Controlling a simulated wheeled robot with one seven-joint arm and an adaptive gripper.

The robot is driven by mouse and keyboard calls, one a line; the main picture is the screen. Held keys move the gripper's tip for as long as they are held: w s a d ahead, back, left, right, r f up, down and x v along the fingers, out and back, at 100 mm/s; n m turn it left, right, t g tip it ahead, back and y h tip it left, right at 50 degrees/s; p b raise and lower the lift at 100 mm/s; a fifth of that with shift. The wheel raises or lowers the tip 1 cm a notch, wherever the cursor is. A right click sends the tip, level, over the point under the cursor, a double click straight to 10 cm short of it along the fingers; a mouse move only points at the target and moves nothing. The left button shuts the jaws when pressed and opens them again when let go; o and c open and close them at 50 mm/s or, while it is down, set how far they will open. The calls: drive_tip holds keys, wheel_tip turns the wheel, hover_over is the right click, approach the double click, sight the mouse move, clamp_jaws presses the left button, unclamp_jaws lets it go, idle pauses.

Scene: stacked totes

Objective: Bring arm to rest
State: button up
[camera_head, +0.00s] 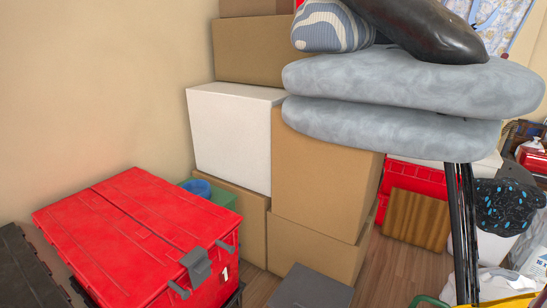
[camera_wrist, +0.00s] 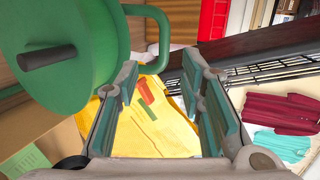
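My gripper (camera_wrist: 160,78) shows only in the wrist view. Its two fingers are spread wide apart, with nothing held between them. A yellow packet (camera_wrist: 150,130) with red and green marks shows beyond the gap between the fingers. A large green round object (camera_wrist: 85,40) with a dark peg and a green loop handle is close to the left finger; I cannot tell whether they touch. My arm and gripper cannot be made out in the head view.
In the head view, a red lidded tote (camera_head: 130,235) stands at lower left. Cardboard boxes (camera_head: 325,170) and a white box (camera_head: 232,135) are stacked behind it. Grey cushions (camera_head: 415,82) hang over the right. In the wrist view, folded maroon cloth (camera_wrist: 280,112) lies at right.

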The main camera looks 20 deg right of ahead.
drive_tip(key=w+r+n+g+y, duration=0.2)
drive_tip(key=w+r+n+y, duration=0.2)
drive_tip(key=w+r+n, duration=0.6)
drive_tip(key=w+a+r+n+g+y, duration=0.1)
drive_tip(key=w+a+r+n, duration=0.2)
drive_tip(key=a+r, duration=0.3)
drive_tip(key=w+a+r+n+g+y, duration=0.1)
drive_tip(key=w+a+r+n+g, duration=0.15)
drive_tip(key=r, duration=0.55)
drive_tip(key=s+a+r+n+g+y, duration=0.1)
drive_tip(key=s+a+r+n, duration=0.1)
drive_tip(key=s+a+r, duration=0.5)
drive_tip(key=s+a+r+n+g, duration=0.1)
drive_tip(key=a+r+n, duration=0.3)
drive_tip(key=a, duration=0.6)
drive_tip(key=s+a+r+n+g+y, duration=0.1)
drive_tip(key=s+a+r+n, duration=0.15)
drive_tip(key=s+a, duration=0.5)
drive_tip(key=s+a+r+n+g+y, duration=0.15)
drive_tip(key=s+a+r, duration=0.25)
drive_tip(key=s, duration=0.7)
wheel_tip(320, 180, up, 32)
drive_tip(key=n+t+p, duration=0.1)
drive_tip(key=t+p, duration=0.3)
drive_tip(key=p, duration=2.6)
drive_tip(key=shift+w, duration=0.2)
drive_tip(key=shift+d, duration=0.1)
